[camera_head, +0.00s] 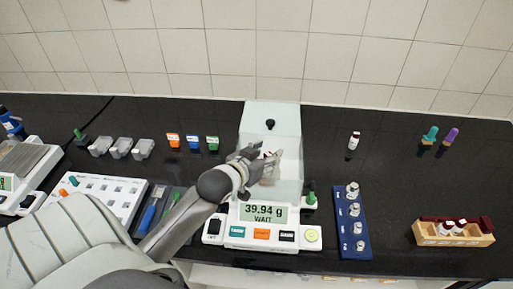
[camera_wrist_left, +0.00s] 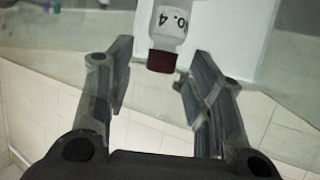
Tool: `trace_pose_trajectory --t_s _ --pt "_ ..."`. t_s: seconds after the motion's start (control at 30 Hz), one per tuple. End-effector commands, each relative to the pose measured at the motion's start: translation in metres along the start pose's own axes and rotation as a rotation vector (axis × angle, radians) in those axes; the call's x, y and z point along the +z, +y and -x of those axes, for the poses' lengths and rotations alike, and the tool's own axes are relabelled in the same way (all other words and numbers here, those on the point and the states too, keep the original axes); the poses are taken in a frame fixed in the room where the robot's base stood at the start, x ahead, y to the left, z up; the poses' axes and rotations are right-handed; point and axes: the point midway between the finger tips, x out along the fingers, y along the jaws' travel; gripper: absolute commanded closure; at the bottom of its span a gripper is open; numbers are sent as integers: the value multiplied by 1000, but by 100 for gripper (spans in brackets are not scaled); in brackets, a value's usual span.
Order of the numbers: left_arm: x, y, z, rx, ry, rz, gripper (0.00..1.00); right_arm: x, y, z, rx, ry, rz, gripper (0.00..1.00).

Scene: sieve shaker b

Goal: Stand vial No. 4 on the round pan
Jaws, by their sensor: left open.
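Vial No. 4 (camera_wrist_left: 168,22) shows in the left wrist view, a clear vial with a white label and a dark red cap (camera_wrist_left: 163,60). The view is inverted, and the vial looks upright. My left gripper (camera_wrist_left: 160,76) is open, with its fingers on either side of the vial's cap end and gaps to both. In the head view my left gripper (camera_head: 262,163) is inside the clear shield of the balance (camera_head: 270,232), whose display reads 39.94 g and WAIT. The round pan and the vial's base are hidden, so their contact cannot be seen. My right gripper is out of view.
A blue weight rack (camera_head: 350,246) stands right of the balance, and a wooden vial box (camera_head: 454,240) farther right. Coloured small containers (camera_head: 192,142) and grey trays (camera_head: 121,147) sit left.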

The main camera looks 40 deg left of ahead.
Motion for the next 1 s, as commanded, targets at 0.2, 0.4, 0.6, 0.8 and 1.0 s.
trace_pose_trajectory --t_s 0.2,0.4,0.6,0.8,1.0 --pt "4 0 33 0 -1 -2 52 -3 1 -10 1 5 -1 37" --pt "4 0 75 0 -3 -2 52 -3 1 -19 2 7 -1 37" --pt "-2 0 105 1 -7 2 52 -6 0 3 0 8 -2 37" --pt "-1 0 116 0 -4 1 52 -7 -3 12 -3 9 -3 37" --pt "1 0 117 0 -1 -1 52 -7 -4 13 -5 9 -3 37"
